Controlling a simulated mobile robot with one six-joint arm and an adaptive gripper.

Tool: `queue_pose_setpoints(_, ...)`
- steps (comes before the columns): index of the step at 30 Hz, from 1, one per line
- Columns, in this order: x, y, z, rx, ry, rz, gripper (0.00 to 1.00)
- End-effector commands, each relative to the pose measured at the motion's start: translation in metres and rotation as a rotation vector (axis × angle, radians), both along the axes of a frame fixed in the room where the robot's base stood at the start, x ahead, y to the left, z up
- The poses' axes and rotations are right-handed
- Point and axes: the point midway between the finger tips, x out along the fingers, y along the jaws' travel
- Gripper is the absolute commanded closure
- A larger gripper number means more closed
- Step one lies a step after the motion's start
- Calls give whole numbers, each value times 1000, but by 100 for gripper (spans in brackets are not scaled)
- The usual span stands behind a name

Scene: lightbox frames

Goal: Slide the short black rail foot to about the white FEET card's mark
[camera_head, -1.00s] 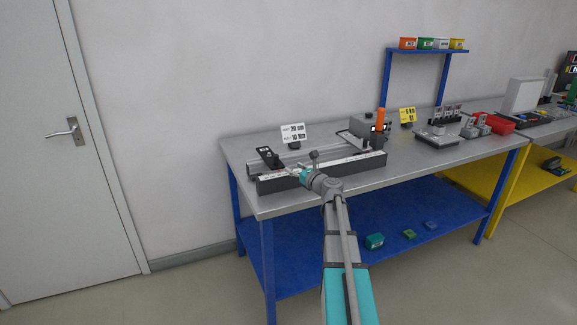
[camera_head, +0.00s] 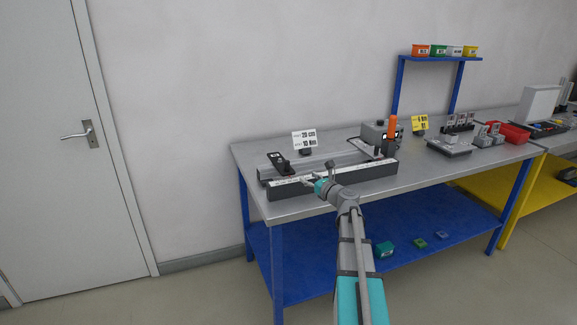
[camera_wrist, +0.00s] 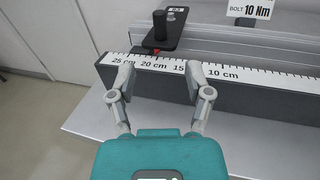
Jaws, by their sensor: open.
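The short black rail foot (camera_head: 280,162) lies across the left end of the rails and carries a dark round knob. In the wrist view the foot (camera_wrist: 172,38) is just past my fingertips, its near end behind the ruler, with a small red mark there. The white FEET card (camera_head: 304,139) reads 20 cm and, below, BOLT 10 Nm; only its lower line shows in the wrist view (camera_wrist: 250,11). The ruler strip (camera_wrist: 240,75) shows 25, 20, 15 and 10 cm. My gripper (camera_wrist: 159,78) is open and empty, its fingers over the ruler beam, apart from the foot.
The dark ruler beam (camera_head: 350,176) runs along the front of the steel bench (camera_head: 420,172). A grey block with an orange-handled tool (camera_head: 393,126) stands at the right end of the rails.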

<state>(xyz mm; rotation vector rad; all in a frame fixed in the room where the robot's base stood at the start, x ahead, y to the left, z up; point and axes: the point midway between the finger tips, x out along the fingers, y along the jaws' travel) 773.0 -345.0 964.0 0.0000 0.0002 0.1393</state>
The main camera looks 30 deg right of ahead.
Motion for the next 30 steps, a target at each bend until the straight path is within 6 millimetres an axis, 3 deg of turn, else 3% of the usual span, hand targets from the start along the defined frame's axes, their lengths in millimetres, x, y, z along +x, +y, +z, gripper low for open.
queue_pose_setpoints(8,4,1,0,0,0,2,35)
queue_pose_setpoints(14,18,3,0,0,0,4,35)
queue_pose_setpoints(30,95,13,0,0,0,3,35)
